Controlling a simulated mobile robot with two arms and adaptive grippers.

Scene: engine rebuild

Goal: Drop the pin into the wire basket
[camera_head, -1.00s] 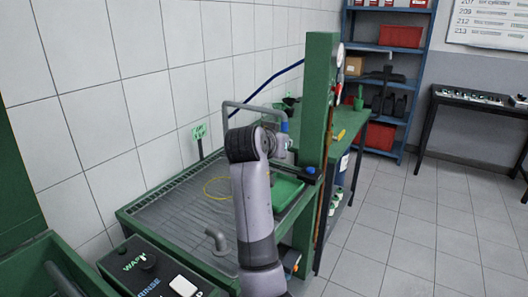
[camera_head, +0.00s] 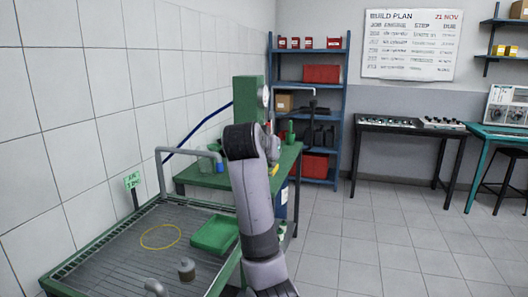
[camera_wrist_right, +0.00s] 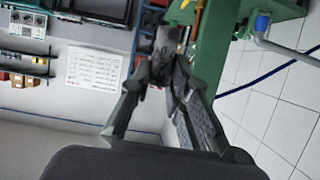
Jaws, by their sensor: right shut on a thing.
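My right gripper (camera_wrist_right: 166,80) shows in the right wrist view, its fingers closed on a small grey thing (camera_wrist_right: 166,66), which seems to be the pin. I cannot make out a wire basket for sure in either view. My left gripper is not in view.
A wash table (camera_head: 95,262) with a ribbed floor, a yellow ring (camera_head: 161,236), a green tray (camera_head: 214,234) and a grey-brown cylinder (camera_head: 186,269) stands at left. Behind are a green bench (camera_head: 200,176) and blue shelves (camera_head: 345,110).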

